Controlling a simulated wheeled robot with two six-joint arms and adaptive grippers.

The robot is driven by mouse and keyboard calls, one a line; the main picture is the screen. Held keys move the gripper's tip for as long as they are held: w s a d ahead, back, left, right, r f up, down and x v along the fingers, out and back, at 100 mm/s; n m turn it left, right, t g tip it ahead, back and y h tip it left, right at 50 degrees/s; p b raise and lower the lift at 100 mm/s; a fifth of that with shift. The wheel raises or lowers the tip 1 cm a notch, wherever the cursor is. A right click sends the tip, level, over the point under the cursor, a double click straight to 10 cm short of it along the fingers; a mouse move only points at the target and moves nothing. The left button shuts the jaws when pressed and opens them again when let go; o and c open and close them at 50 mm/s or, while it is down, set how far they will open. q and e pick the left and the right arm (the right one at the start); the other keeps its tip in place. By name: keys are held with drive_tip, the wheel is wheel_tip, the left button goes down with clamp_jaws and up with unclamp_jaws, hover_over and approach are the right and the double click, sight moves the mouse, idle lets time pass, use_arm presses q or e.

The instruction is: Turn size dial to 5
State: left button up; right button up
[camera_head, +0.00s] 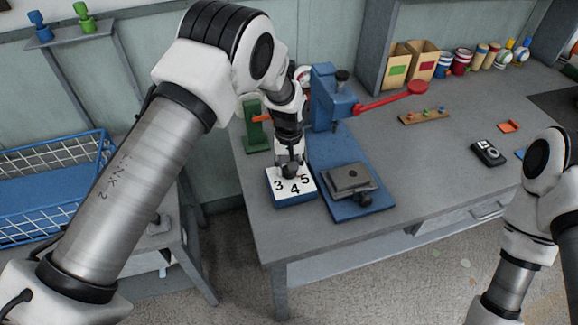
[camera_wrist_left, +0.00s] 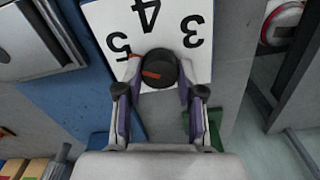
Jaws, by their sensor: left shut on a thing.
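The size dial is a dark round knob (camera_wrist_left: 158,68) with an orange mark, on a white plate (camera_wrist_left: 95,18) printed 3, 4 and 5. My left gripper (camera_wrist_left: 160,92) has its fingers on both sides of the knob and is shut on it. In the wrist view the orange mark lies on the knob's left part, and a short red line shows beside the 5. In the head view the plate (camera_head: 279,201) sits at the table's front left edge, with my left gripper (camera_head: 292,170) over it hiding most of the knob. My right gripper is out of view.
A blue press (camera_head: 328,100) with a red lever (camera_head: 385,100) stands behind and right of the dial. Its blue base (camera_head: 345,213) carries a grey block (camera_head: 350,177). A green stand (camera_head: 256,125) is behind left. A small black device (camera_head: 488,153) lies further right.

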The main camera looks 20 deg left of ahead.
use_arm(q)
drive_tip(key=o, duration=1.1)
drive_tip(key=shift+o, duration=0.2)
wheel_tip(320, 180, up, 12)
drive_tip(key=shift+f, duration=0.1)
